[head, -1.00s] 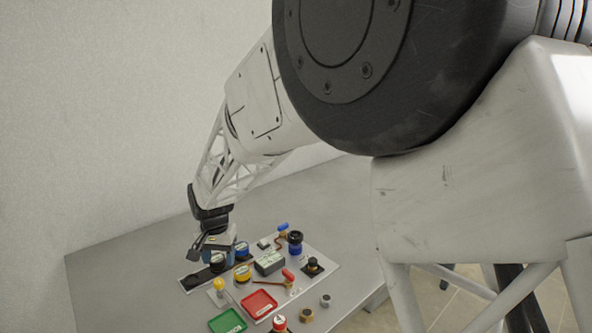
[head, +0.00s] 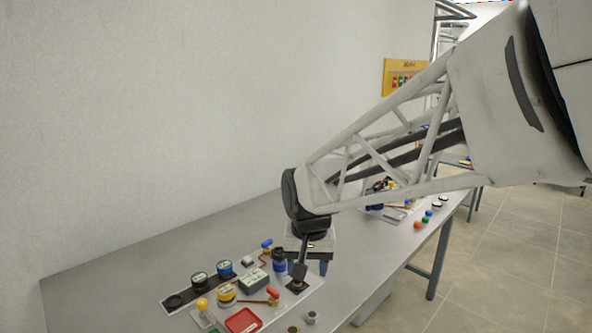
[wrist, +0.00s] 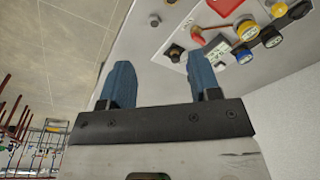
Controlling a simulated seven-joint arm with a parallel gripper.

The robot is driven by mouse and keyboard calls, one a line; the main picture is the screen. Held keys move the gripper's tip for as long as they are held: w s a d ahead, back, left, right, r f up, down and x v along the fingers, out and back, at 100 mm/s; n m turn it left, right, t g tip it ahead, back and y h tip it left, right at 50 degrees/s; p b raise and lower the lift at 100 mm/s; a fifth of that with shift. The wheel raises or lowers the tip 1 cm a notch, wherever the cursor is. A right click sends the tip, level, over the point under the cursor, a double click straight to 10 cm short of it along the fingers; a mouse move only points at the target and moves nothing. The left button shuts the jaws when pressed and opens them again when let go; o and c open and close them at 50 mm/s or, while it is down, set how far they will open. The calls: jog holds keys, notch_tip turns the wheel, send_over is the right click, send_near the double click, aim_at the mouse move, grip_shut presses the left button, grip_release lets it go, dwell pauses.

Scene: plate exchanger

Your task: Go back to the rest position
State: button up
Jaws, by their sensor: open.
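My gripper (head: 307,268) is at the end of the arm in the head view, above the right end of the plate exchanger layout. Its two blue fingers are spread apart and nothing is between them, as the wrist view (wrist: 159,64) also shows. In the wrist view the bench with its parts lies beyond the fingers. A dark knob-like part (wrist: 175,51) shows between the fingertips, apart from them. The arm hides part of the bench behind it.
The grey bench (head: 120,270) holds a red tray (head: 243,320), a grey-green box (head: 252,281), yellow and blue round parts, and a red-handled valve (head: 272,293). A wall stands behind. A second bench area with small parts (head: 428,216) lies to the right.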

jog(key=s+d+t, duration=0.1)
jog(key=s+d, duration=1.5)
jog(key=s, duration=0.4)
jog(key=shift+s+r+h, duration=0.2)
jog(key=shift+s+h, duration=0.1)
jog(key=shift+s, duration=0.05)
